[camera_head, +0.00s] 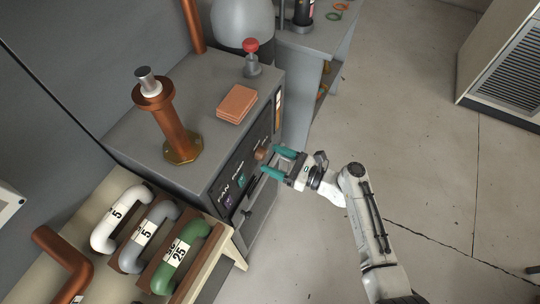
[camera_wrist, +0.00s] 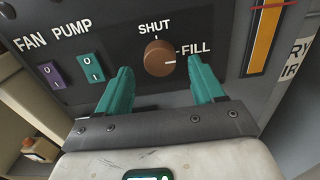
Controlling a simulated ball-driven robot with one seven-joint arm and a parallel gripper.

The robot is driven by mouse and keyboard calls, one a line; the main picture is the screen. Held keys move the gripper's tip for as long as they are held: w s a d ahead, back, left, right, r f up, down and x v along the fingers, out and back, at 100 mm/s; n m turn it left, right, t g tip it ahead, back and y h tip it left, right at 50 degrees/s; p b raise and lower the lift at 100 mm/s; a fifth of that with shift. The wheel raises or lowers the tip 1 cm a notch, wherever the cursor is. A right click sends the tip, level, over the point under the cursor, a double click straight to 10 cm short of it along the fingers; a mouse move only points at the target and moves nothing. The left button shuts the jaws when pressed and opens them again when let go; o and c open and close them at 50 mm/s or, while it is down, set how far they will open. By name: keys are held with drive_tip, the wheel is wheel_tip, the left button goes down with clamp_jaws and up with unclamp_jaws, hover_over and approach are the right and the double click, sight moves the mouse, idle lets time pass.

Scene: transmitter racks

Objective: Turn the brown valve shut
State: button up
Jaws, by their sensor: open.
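The brown valve (camera_wrist: 158,59) is a round knob on the dark front panel of the grey cabinet. In the wrist view its white pointer line aims right, at the word FILL; the word SHUT stands above it. It also shows in the head view (camera_head: 262,153), small and near the fingertips. My gripper (camera_wrist: 160,82) has teal fingers, open, one to each side of the knob and a little below it in the picture. Nothing is between the fingers that I can see held. In the head view my gripper (camera_head: 276,161) reaches the panel from the right.
Left of the valve are a green PUMP switch (camera_wrist: 91,67) and a purple FAN switch (camera_wrist: 52,75). An orange gauge strip (camera_wrist: 265,35) is at right. On the cabinet top stand a copper pipe (camera_head: 170,125), brown blocks (camera_head: 237,104) and a red knob (camera_head: 251,46).

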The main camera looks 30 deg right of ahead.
drive_tip(key=shift+x, duration=1.1)
drive_tip(key=shift+c, duration=0.5)
drive_tip(key=c, duration=1)
drive_tip(key=shift+o, duration=0.2)
